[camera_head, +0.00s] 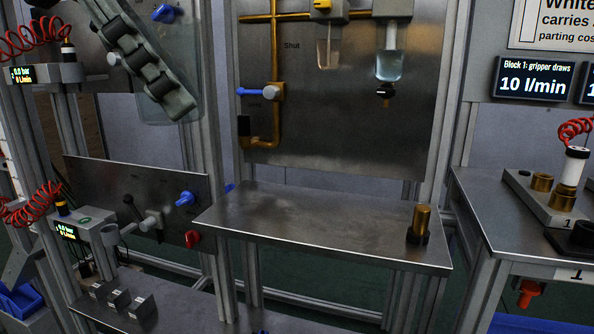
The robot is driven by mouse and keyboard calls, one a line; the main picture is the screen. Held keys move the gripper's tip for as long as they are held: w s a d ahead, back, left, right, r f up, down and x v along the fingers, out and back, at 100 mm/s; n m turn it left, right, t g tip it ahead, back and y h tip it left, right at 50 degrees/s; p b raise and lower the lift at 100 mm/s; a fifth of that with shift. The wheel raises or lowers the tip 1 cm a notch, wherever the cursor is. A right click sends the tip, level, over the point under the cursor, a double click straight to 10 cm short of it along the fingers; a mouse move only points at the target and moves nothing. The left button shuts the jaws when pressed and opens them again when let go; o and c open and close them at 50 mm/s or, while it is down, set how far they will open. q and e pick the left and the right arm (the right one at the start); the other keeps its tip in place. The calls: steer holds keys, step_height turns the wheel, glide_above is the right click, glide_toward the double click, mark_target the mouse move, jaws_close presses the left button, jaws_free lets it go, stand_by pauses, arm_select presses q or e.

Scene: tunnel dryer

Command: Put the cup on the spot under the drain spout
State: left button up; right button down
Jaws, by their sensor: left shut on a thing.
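My left gripper (160,80) shows close up at the upper left as a dark grey, ribbed finger slanting down to the right. It is shut on a clear, see-through cup (188,60), which hangs tilted in the air. The finger hides part of the cup. On the upright metal panel, a clear bowl (390,66) has a black drain spout (385,92) with a brass tip. A bare stretch of the metal shelf (325,225) lies below the spout. The cup is up and left of this shelf, apart from it. My right gripper is not in view.
A brass cylinder (422,222) in a black base stands at the shelf's right end. A second clear bowl (328,52) hangs left of the spout. A brass pipe (275,60) with a blue-handled valve (268,92) runs down the panel. The shelf's middle is clear.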

arm_select(q)
steer(key=w+a+f+m+g+y, duration=0.1)
steer(key=w+a+f+m+g, duration=0.1)
steer(key=f+m, duration=0.4)
steer(key=w+a+f+m+g+y, duration=0.2)
steer(key=f+m, duration=0.4)
steer(key=f, duration=0.5)
steer(key=w+a+f+m+g+y, duration=0.1)
steer(key=w+a+f+m+g, duration=0.1)
steer(key=f+m, duration=0.4)
step_height(320, 180, down, 2)
steer(key=shift+w+a+f+g+y, duration=0.3)
steer(key=shift+w+g, duration=0.35)
steer(key=shift+g, duration=0.45)
steer(key=shift+a, duration=0.15)
